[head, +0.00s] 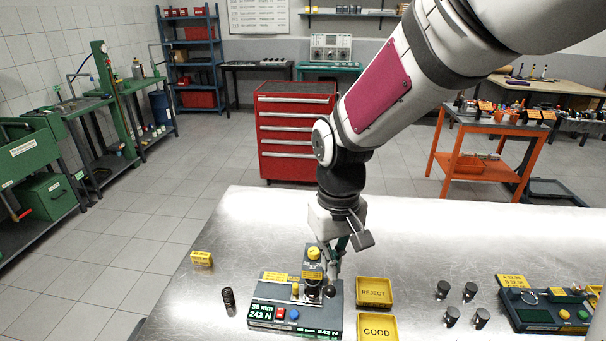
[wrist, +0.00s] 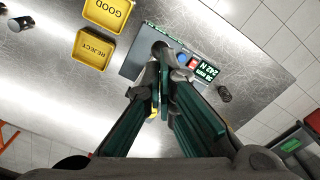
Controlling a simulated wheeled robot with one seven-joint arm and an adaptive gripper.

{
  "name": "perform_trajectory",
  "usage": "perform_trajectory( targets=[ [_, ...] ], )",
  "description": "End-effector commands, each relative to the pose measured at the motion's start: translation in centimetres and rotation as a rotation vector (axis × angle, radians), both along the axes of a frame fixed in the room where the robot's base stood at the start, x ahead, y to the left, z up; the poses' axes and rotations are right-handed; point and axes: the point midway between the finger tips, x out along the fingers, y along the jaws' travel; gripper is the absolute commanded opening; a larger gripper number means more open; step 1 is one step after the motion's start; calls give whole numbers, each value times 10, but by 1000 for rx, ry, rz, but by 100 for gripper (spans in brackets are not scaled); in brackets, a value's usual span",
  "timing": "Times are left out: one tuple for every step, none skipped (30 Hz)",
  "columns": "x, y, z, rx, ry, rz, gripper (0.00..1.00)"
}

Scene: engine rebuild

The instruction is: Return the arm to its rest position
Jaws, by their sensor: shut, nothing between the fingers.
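My gripper (head: 332,266) points down over the metal workbench, at the right side of a spring tester (head: 262,309) with a green display reading 30 mm and 242 N. In the wrist view the gripper (wrist: 165,100) has its green fingers closed together, with nothing seen between them. The tester (wrist: 140,58) lies beyond the fingertips there, and the fingers hide part of it. Whether the fingers touch the tester I cannot tell. A dark coil spring (head: 228,301) stands on the bench left of the tester; it also shows in the wrist view (wrist: 224,94).
Yellow REJECT (head: 374,305) and GOOD (head: 378,318) trays stand right of the tester. Several dark cylinders (head: 470,291) and another green device (head: 545,318) are farther right. A yellow tag (head: 202,258) lies at left. The bench's back right (head: 450,225) is bare.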

Motion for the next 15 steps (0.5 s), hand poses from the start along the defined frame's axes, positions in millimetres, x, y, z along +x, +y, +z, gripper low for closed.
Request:
perform_trajectory(
  targets=[
    [-1, -3, 5, 3, -11, -7, 0],
    [-1, -5, 9, 5, -20, -12, 0],
    [-3, -8, 16, 7, -33, -21, 0],
    [-5, -12, 21, 10, -46, -30, 0],
    [-7, -16, 28, 13, -61, -40, 0],
    [-10, -22, 38, 16, -84, -55, 0],
    [-14, -27, 46, 20, -102, -67, 0],
    [-18, -32, 53, 24, -121, -80, 0],
    [-23, -39, 63, 28, -147, -97, 0],
    [-28, -43, 70, 31, -164, -109, 0],
    [-32, -48, 77, 34, -183, -122, 0],
    [-39, -54, 85, 39, -208, -138, 0],
    [-44, -58, 91, 42, -227, -150, 0],
    [-49, -63, 96, 45, -246, -163, 0],
    [-56, -68, 103, 49, -269, -180, 0]
  ],
)
